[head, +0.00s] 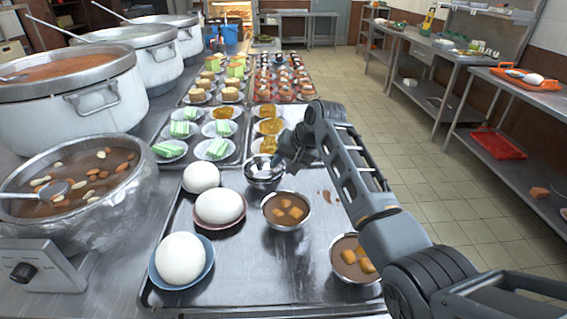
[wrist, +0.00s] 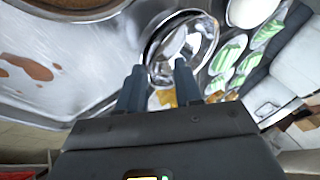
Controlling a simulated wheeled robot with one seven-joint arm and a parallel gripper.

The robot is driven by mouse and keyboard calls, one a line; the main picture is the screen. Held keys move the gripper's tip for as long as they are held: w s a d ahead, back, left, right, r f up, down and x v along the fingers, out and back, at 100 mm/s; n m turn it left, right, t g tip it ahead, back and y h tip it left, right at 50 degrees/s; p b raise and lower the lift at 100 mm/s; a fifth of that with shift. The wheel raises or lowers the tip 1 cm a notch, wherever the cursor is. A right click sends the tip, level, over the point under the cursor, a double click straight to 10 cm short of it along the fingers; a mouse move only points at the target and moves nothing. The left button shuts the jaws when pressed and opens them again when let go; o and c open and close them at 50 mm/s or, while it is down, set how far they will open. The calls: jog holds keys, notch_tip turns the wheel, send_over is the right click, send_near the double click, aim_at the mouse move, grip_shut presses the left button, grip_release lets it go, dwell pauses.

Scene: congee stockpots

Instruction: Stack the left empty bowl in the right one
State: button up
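Shiny empty metal bowlware (head: 262,181) stands at the far part of the near tray in the head view, partly covered by my gripper (head: 282,160). More than one rim line shows there, but I cannot tell surely whether this is one bowl or two nested. In the wrist view the round metal bowl (wrist: 210,35) lies just beyond my fingertips (wrist: 160,66), with bright curved shapes inside it. My two fingers are apart, with the bowl's near rim close to the gap between them. No separate second empty bowl stands clear of it.
The near tray (head: 240,285) also holds white round items in bowls (head: 181,259) and two brown-filled bowls (head: 286,209). Trays of green and orange dishes (head: 184,129) lie beyond. Large stockpots (head: 75,105) line the left; the aisle floor (head: 430,190) is open.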

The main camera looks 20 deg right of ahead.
jog(key=v, duration=1.3)
jog(key=shift+w+r+b, duration=0.2)
jog(key=shift+b, duration=0.15)
